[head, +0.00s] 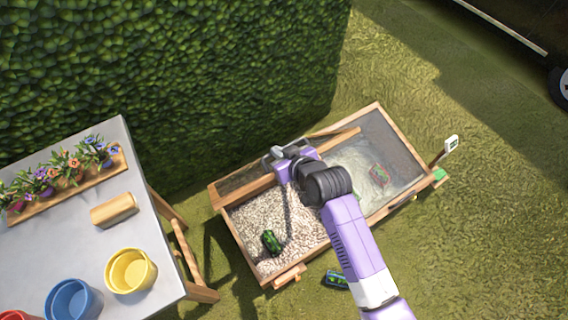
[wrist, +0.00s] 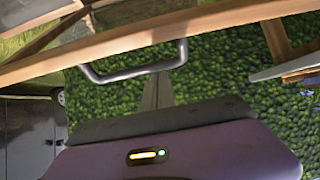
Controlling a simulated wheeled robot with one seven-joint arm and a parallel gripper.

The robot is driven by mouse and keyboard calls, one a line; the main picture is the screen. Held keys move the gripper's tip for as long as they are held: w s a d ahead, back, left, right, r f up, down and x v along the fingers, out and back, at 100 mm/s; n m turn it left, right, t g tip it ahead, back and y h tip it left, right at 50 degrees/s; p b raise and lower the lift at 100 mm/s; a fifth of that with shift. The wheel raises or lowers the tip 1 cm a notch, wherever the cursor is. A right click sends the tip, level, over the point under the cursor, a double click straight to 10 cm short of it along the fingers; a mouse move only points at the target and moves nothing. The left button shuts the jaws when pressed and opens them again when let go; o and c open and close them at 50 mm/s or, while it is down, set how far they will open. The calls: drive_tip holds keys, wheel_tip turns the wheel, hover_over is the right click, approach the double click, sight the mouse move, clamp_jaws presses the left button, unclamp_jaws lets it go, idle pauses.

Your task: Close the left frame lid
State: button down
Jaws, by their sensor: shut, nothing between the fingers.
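The wooden frame box (head: 244,254) stands on the grass beside the hedge. Its left lid (head: 240,182) is raised at the back, so the pale gravel below is open to view. In the wrist view a wooden rail of the lid (wrist: 215,20) crosses the top, with a grey metal bar handle (wrist: 130,70) on it. My gripper (wrist: 158,90) is shut and empty, its fingertips close to the handle; I cannot tell if they touch. In the head view my wrist hides part of the lid, and the fingertips are hard to make out.
The right lid (head: 385,145) lies shut over the other half of the box. A green object (head: 271,241) lies on the gravel and another (head: 336,280) on the grass. A table (head: 60,230) with flowers and pots stands left. The hedge (head: 170,80) closes off the back.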

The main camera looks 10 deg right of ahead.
drive_tip(key=shift+s+d+f+p, duration=0.2)
drive_tip(key=shift+s+f, duration=0.4)
drive_tip(key=shift+s, duration=0.15)
drive_tip(key=shift+s+d+f+p, duration=0.15)
drive_tip(key=shift+s+d+f, duration=0.05)
drive_tip(key=shift+s+f, duration=0.45)
drive_tip(key=shift+s, duration=0.1)
